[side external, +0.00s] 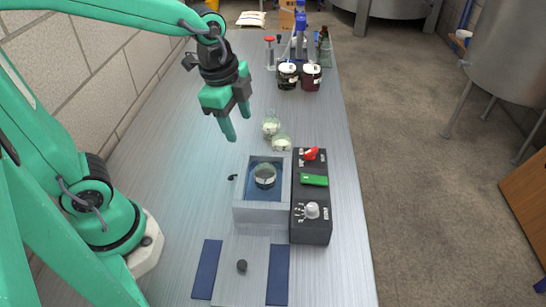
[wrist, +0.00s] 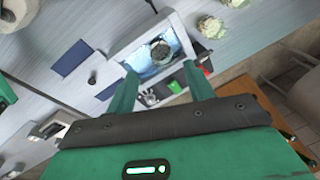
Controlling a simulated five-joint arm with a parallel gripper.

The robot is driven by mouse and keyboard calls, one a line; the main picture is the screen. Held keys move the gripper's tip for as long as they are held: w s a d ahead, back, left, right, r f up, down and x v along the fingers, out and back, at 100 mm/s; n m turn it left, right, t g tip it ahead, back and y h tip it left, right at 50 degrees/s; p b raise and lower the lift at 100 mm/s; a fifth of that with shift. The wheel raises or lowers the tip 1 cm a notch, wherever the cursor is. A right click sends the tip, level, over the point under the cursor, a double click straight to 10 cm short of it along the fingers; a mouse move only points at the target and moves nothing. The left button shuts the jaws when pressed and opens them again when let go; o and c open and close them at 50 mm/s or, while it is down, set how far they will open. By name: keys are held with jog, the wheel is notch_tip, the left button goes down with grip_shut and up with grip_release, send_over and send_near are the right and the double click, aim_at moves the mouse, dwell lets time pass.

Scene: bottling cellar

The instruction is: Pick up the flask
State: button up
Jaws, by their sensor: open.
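Several clear glass flasks with pale contents are in view. One flask (side external: 264,176) sits inside a grey water bath (side external: 262,216); it also shows in the wrist view (wrist: 161,51). Two more, a rear flask (side external: 271,126) and a nearer flask (side external: 281,143), stand close together on the bench just behind the bath. They also show at the upper right of the wrist view (wrist: 212,27). My gripper (side external: 237,119) is open and empty, raised above the bench, left of the two standing flasks. Its fingers (wrist: 160,72) point toward the bath in the wrist view.
A black control box (side external: 311,226) with a red knob, a green switch and a white dial stands against the bath's right side. Two dark jars (side external: 288,76) and a blue stand (side external: 300,35) are farther back. Blue strips (side external: 206,268) lie in front.

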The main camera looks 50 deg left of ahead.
aim_at(265, 168)
jog(key=w+d+f+m, duration=0.1)
jog(key=f+m, duration=0.1)
jog(key=m, duration=0.1)
jog(key=w+d+f+m+g, duration=0.1)
jog(key=f+m, duration=0.1)
jog(key=m, duration=0.1)
jog(key=w+d+f+m+g, duration=0.1)
jog(key=w+f+m, duration=0.1)
jog(key=shift+w+d+f+m, duration=0.1)
jog(key=shift+d+f+m, duration=0.3)
jog(key=shift+f, duration=1.3)
jog(key=shift+a+f, duration=0.2)
jog(key=shift+f, duration=2.4)
jog(key=c, duration=0.8)
